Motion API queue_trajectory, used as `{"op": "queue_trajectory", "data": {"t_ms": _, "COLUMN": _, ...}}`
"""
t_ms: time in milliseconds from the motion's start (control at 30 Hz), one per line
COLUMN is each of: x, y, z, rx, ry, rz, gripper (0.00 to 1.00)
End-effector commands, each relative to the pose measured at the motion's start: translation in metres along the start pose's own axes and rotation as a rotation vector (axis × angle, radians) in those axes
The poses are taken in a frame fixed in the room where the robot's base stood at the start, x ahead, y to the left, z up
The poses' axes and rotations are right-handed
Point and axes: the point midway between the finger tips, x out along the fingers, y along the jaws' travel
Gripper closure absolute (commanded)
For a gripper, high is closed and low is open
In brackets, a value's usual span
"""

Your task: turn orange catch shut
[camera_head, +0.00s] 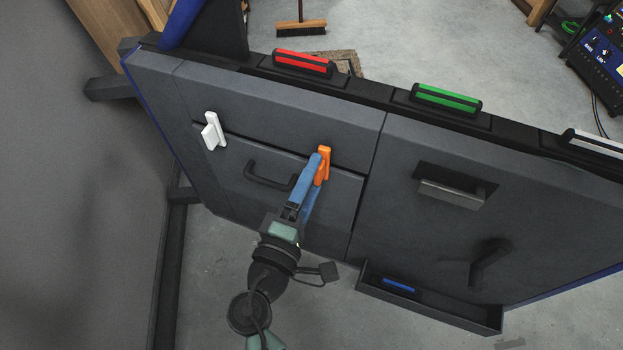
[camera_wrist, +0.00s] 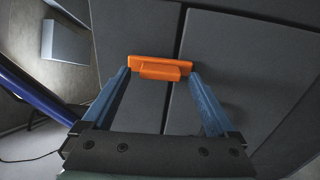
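The orange catch (camera_head: 324,164) is on the dark grey door panel, at the upper right of a flap (camera_head: 225,167) with a black handle. In the head view it stands roughly upright near the flap's top seam. In the wrist view the catch (camera_wrist: 162,68) lies as a bar with a raised grip, and the panel seam meets it. My gripper (camera_head: 313,174) is at the catch. In the wrist view its blue fingers (camera_wrist: 160,77) are spread, one tip near each end of the bar. Whether they touch it I cannot tell.
A white catch (camera_head: 213,131) sits at the flap's left. The black flap handle (camera_head: 268,176) is left of my gripper. Right are a grey handle (camera_head: 450,193), a dark lever (camera_head: 488,262) and a tray (camera_head: 430,307) holding a blue piece. Red and green handles line the top edge.

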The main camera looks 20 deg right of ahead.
Motion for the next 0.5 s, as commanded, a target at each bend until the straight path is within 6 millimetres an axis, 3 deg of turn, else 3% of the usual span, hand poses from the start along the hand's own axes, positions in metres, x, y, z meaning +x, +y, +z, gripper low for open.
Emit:
{"op": "queue_trajectory", "data": {"t_ms": 267, "x": -0.004, "y": 0.0, "z": 0.0, "rx": 0.001, "ry": 0.001, "rz": -0.001, "gripper": 0.07}}
{"op": "queue_trajectory", "data": {"t_ms": 500, "x": -0.043, "y": 0.0, "z": -0.001, "rx": -0.001, "ry": 0.006, "rz": -0.003, "gripper": 0.07}}
